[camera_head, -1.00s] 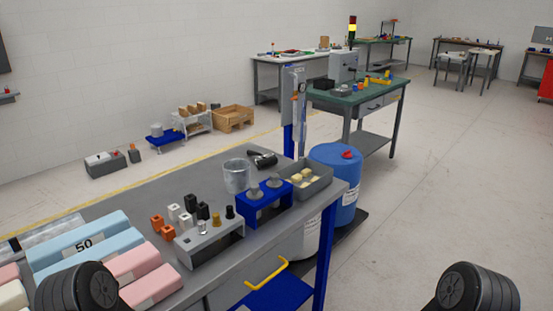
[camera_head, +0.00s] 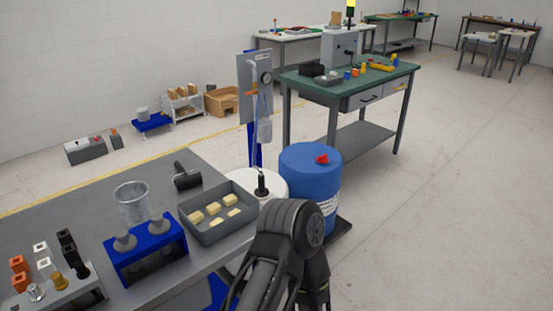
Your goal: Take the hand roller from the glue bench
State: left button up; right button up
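The glue bench looks to be the grey workbench (camera_head: 75,198) at the left. A small dark cylinder with a short handle, likely the hand roller (camera_head: 187,177), lies near its back edge. It sits behind the grey tray and right of the clear beaker, and nothing touches it. One of my black arms rises at the lower middle of the picture, right of the bench; its gripper does not show. The other arm is out of the picture. I see neither gripper.
On the bench are a grey tray (camera_head: 216,238) of pale foam pieces, a clear beaker (camera_head: 132,203), a blue stand (camera_head: 147,254) and a grey rack (camera_head: 62,297). A blue drum (camera_head: 310,180) stands beyond the bench's right end. Floor (camera_head: 440,200) at the right is clear.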

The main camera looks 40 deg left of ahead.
aim_at(188, 181)
jog(key=i+l+u, duration=0.1)
jog(key=i, duration=0.7)
jog(key=i+l+u, duration=0.1)
jog(key=i, duration=0.7)
jog(key=i+u, duration=0.3)
jog(key=u, duration=0.15)
jog(key=i+l+u, duration=0.1)
jog(key=i+u, duration=0.2)
jog(key=u, duration=0.15)
jog(key=i+l+u, duration=0.2)
jog(key=u, duration=0.25)
jog(key=i+l+u, duration=0.3)
jog(key=u, duration=0.15)
jog(key=i+l+u, duration=0.3)
jog(key=u, duration=0.2)
jog(key=i+l+u, duration=0.3)
jog(key=u, duration=0.15)
jog(key=k+l, duration=0.05)
